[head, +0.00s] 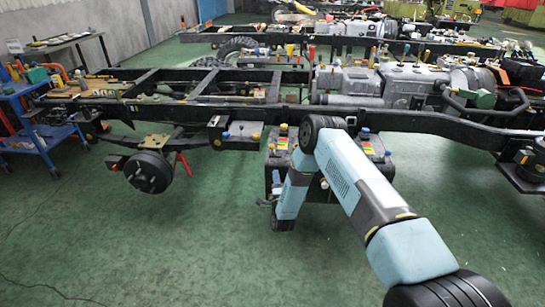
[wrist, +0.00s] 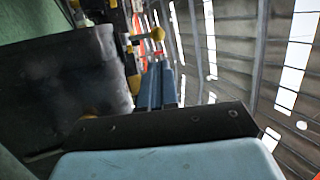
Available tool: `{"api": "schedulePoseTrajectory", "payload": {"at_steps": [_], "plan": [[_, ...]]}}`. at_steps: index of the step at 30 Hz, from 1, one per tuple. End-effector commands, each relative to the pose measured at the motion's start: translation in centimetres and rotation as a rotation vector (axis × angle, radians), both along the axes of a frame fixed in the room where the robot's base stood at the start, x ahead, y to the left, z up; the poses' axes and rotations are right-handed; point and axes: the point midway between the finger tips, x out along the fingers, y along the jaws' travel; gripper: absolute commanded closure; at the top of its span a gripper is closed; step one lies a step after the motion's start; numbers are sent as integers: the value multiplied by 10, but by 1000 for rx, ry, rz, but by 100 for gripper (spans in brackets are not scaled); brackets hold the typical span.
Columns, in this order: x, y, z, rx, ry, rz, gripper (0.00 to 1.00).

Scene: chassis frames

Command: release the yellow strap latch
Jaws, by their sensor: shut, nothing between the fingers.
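My gripper (wrist: 163,78) points up the middle of the wrist view, its two blue-grey fingers shut together with nothing between them. A yellow knob (wrist: 157,34) shows just beyond the fingertips, with a gap in the picture; I cannot tell if it belongs to the strap latch. A dark box (wrist: 70,80) fills the left of the wrist view beside the fingers, with a small yellow piece (wrist: 86,112) at its lower edge. In the head view, my arm partly hides the black box (head: 381,171) under the chassis. I cannot make out a yellow strap latch for certain there.
The long black chassis rail (head: 425,122) runs above the box. A wheel hub (head: 148,171) hangs to the left, near a red stand (head: 183,163). A blue tool cart (head: 35,135) stands at far left. The green floor (head: 120,245) in front is clear.

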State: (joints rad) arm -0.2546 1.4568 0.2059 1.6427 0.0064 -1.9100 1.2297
Motion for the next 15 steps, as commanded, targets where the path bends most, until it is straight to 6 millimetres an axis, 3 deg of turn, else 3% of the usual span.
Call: {"api": "schedulePoseTrajectory", "payload": {"at_steps": [6,15], "plan": [[-16,-1,-20,39,-24,0,100],[-17,-1,-20,40,-27,0,100]]}}
